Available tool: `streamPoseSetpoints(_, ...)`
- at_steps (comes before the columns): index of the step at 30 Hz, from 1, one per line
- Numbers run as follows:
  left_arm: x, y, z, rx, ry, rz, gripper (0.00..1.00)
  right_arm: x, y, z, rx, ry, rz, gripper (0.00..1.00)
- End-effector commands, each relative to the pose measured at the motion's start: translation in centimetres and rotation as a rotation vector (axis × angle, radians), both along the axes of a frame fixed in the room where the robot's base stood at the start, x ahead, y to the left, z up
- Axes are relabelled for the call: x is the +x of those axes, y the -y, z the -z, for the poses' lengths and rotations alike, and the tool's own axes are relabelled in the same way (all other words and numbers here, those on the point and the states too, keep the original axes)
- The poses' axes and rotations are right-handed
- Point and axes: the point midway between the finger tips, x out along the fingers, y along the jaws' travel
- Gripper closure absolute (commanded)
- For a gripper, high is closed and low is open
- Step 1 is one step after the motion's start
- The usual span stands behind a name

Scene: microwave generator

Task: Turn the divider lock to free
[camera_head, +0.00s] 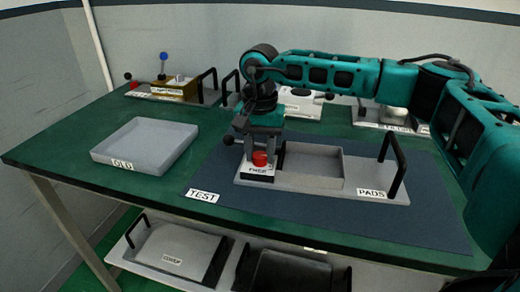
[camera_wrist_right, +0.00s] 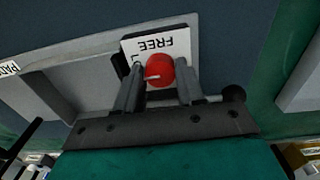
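The divider lock is a red round knob (camera_head: 260,158) on a white label plate (camera_head: 258,174) at the left end of the grey test fixture (camera_head: 375,181). In the right wrist view the knob (camera_wrist_right: 160,72) shows a white pointer mark toward the left. The plate (camera_wrist_right: 185,40) reads FREE, upside down; a second word at its left is mostly hidden by a finger. My right gripper (camera_head: 262,147) points down over the knob, one finger on each side; it also shows in the right wrist view (camera_wrist_right: 158,85). Its fingers are apart, with slim gaps beside the knob. My left gripper is not in view.
The fixture has an open grey compartment, a black handle (camera_head: 393,165) and a PADS label on a blue mat (camera_head: 430,222). An empty grey OLD tray (camera_head: 147,143) stands at left. Further units with handles stand along the back. A shelf below holds a COVER piece (camera_head: 178,250).

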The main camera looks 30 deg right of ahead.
Motion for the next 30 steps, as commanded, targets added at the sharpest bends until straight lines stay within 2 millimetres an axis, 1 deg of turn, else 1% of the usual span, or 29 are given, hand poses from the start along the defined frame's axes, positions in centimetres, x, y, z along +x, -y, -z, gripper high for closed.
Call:
streamPoseSetpoints(1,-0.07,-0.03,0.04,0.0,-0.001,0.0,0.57,0.01,-0.01,-0.01,0.0,0.0,0.0,0.67)
streamPoseSetpoints(10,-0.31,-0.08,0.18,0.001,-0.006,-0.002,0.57,0.0,-0.01,-0.03,0.0,0.0,0.0,0.95)
streamPoseSetpoints(20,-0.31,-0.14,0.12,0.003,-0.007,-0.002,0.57,0.01,-0.03,-0.04,0.001,0.001,0.05,0.95)
streamPoseSetpoints(26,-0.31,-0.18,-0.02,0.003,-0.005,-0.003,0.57,0.0,-0.06,-0.03,0.001,0.0,0.168,0.95)
streamPoseSetpoints(30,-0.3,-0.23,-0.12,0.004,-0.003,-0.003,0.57,0.0,-0.06,-0.05,0.001,-0.001,0.288,0.95)
